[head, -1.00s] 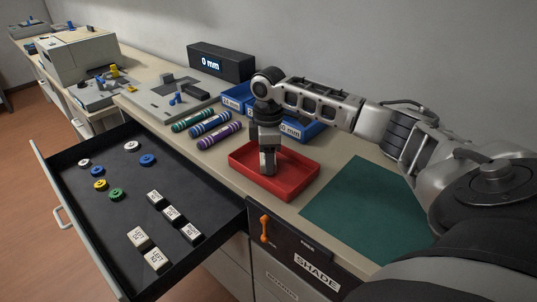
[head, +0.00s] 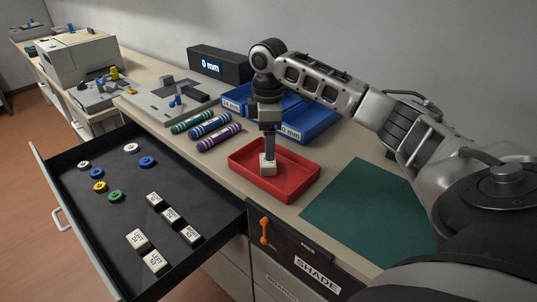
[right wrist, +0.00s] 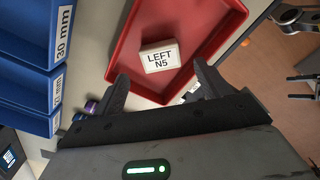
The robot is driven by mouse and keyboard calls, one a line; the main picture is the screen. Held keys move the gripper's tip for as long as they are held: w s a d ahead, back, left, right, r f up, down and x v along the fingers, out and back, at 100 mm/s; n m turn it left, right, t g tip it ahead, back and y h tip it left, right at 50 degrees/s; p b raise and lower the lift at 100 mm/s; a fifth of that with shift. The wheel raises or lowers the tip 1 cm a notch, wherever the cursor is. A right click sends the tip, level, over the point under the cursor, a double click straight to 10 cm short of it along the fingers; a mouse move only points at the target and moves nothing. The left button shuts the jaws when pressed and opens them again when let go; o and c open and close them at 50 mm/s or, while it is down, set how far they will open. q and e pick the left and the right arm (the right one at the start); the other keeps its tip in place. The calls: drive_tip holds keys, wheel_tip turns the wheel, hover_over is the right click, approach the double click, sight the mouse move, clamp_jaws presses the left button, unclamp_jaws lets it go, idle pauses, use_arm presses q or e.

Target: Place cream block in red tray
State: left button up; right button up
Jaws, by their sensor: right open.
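A cream block (head: 268,168) lies in the red tray (head: 308,180), on its floor. In the right wrist view the cream block (right wrist: 160,57) shows its label "LEFT N5" and lies inside the red tray (right wrist: 125,62). My right gripper (head: 269,154) is just above the block, pointing down. In the right wrist view its two fingers (right wrist: 160,82) are spread wide with nothing between them, apart from the block.
An open black drawer (head: 90,210) holds more cream blocks (head: 137,240), darker-sided labelled blocks (head: 172,216) and coloured round caps (head: 148,161). A green mat (head: 365,210) lies clear to the right.

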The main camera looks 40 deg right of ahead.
wheel_tip(320, 180, up, 6)
idle(0.7)
